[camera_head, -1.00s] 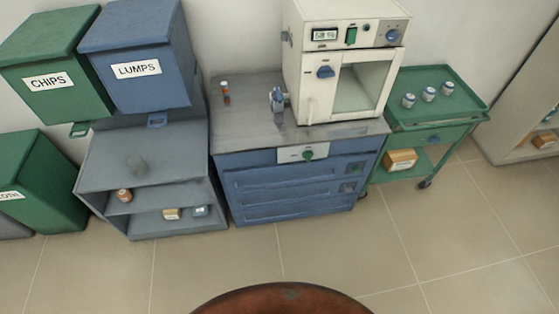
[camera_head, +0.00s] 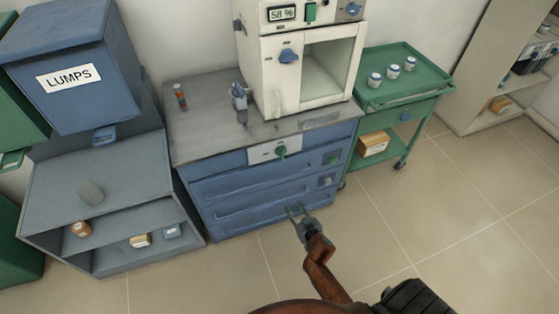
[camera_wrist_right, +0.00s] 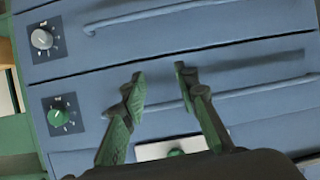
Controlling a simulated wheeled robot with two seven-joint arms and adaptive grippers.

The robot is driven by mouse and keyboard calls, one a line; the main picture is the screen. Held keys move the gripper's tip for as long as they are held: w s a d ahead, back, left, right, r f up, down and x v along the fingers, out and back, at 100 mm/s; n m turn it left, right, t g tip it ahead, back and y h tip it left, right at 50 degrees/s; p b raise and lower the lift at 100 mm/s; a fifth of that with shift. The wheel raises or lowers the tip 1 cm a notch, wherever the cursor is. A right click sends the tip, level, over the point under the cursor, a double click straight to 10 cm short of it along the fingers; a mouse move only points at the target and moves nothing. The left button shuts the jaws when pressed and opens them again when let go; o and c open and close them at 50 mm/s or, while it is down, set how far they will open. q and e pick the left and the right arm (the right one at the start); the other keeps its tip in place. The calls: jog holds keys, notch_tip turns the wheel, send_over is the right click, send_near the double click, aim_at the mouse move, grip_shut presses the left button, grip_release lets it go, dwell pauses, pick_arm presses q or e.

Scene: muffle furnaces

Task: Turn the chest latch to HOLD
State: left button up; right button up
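The blue chest (camera_head: 245,190) stands at centre in the head view. A white plate (camera_head: 262,156) on its top front edge carries a green knob (camera_head: 281,152); both also show at the bottom of the right wrist view, the knob (camera_wrist_right: 175,152) partly hidden by my gripper body. A green dial (camera_wrist_right: 61,117) and a grey dial (camera_wrist_right: 42,39) show on the chest front in the wrist view. I cannot tell which of these is the latch. My right gripper (camera_head: 296,210) is open and empty, in front of the lower drawers. My left gripper is not in view.
A white oven (camera_head: 275,90), a blue-grey clamp-like item (camera_head: 239,98) and a small orange-capped vial (camera_head: 180,97) stand on the chest top. A green cart (camera_head: 400,85) stands right, a grey open shelf (camera_head: 120,185) left. Floor in front is clear.

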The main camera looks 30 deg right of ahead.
aim_at(283, 155)
jog(key=w+d+r+m+t+h+b, duration=0.1)
jog(key=w+r+t, duration=0.15)
jog(key=r, duration=0.75)
jog(key=w+d+r+t+b, duration=0.15)
jog(key=w+r, duration=0.25)
jog(key=r, duration=0.6)
jog(key=shift+t, duration=0.3)
jog(key=x, duration=0.3)
jog(key=b+x, duration=0.1)
jog(key=x, duration=0.1)
jog(key=shift+w+a, duration=0.15)
jog(key=shift+w, duration=0.25)
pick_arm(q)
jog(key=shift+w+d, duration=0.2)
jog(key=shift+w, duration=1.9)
pick_arm(e)
jog(key=shift+w+h, duration=0.3)
jog(key=shift+w, duration=0.3)
jog(key=shift+c, duration=0.5)
grip_shut()
